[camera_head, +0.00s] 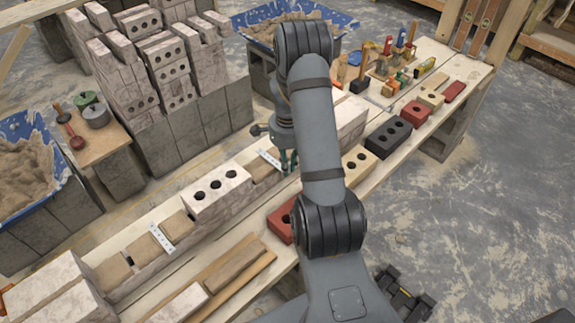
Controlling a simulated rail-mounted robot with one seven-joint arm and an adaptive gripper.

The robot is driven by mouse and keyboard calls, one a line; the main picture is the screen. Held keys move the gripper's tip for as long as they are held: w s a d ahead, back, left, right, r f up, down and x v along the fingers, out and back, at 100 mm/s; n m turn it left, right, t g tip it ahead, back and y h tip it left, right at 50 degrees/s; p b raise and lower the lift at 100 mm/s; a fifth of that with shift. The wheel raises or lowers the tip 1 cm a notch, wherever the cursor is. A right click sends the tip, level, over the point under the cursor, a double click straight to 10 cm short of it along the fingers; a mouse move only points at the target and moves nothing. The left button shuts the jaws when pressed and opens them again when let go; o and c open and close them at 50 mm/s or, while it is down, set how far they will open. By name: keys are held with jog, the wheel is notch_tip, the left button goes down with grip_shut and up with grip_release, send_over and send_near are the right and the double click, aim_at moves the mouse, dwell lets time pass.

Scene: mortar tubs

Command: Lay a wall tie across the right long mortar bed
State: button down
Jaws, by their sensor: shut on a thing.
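My gripper (288,162) is low over the wall, partly hidden behind my arm, and is shut on a perforated metal wall tie (268,158). The tie extends from the fingers to the upper left, over the right mortar bed (262,172). This tan bed lies between the white three-hole brick (216,191) and the pale brick (350,115) beyond my arm. I cannot tell whether the held tie touches the mortar. A second wall tie (161,237) lies across the left mortar bed (178,225).
A tall stack of pale bricks (165,62) stands behind the wall. Blue mortar tubs stand at left (62,198) and top (340,22). Red (281,222), black (389,138) and tan bricks line the front plank. Small tools (385,65) crowd the bench's far end.

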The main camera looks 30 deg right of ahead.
jog(key=shift+f, duration=0.15)
jog(key=c, duration=1.6)
grip_release()
jog(key=shift+c, duration=0.2)
notch_tip(320, 180, up, 12)
notch_tip(320, 180, down, 12)
jog(key=shift+r, duration=0.3)
